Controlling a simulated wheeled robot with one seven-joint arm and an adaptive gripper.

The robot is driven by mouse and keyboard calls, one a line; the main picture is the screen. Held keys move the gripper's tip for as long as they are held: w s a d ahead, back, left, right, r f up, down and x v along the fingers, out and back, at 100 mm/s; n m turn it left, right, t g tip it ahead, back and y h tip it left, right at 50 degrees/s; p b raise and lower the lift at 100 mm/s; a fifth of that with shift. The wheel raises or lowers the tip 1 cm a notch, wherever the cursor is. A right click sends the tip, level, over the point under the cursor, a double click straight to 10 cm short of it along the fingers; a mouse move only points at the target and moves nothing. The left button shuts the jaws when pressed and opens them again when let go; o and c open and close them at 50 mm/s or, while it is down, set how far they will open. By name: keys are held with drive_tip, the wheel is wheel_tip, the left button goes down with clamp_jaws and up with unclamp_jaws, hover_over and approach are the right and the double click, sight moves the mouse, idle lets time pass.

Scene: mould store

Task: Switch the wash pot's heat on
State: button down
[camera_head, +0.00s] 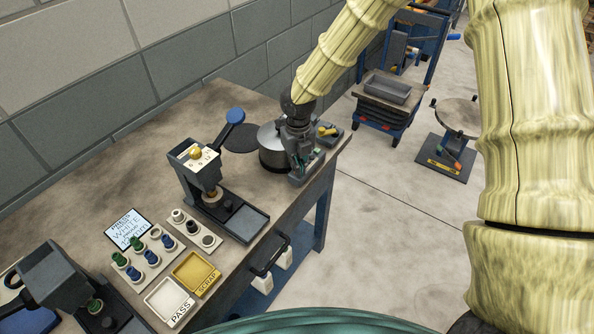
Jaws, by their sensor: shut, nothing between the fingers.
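A round silver pot (271,148), which looks like the wash pot, stands towards the far end of the workbench. My gripper (298,178) is shut and empty, pointing down just right of the pot and covering part of its right side. I cannot tell whether it touches the pot. A small grey unit (329,137) with a yellow part on top sits right of my gripper, near the bench's far corner. No heat switch can be clearly made out; my gripper may hide it.
A dark round pad (240,138) and a blue-topped press (195,165) stand left of the pot. PASS (166,302) and SCRAP (196,274) trays, a sign (128,229) and several small parts fill the near bench. A lift table (387,99) stands beyond clear floor.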

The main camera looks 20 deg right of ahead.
wheel_tip(320, 180, up, 10)
drive_tip(key=p, duration=1)
idle(0.6)
drive_tip(key=shift+f, duration=0.1)
drive_tip(key=s+a+f+m+g+y, duration=0.1)
drive_tip(key=s+a+f+m, duration=0.1)
drive_tip(key=s+f+m, duration=0.65)
drive_tip(key=s+a+f+m+y, duration=0.2)
drive_tip(key=s+a+f+m, duration=0.1)
drive_tip(key=s+f+m, duration=0.6)
drive_tip(key=s+d+f+m+t+h, duration=0.1)
drive_tip(key=s+d+f+m+h, duration=0.2)
drive_tip(key=s+m, duration=0.7)
drive_tip(key=s+d+f+m, duration=0.3)
drive_tip(key=s+d+m, duration=0.2)
drive_tip(key=s+m, duration=0.5)
wheel_tip(320, 180, down, 13)
drive_tip(key=w+b, duration=0.1)
drive_tip(key=b, duration=1.1)
drive_tip(key=shift+r, duration=0.2)
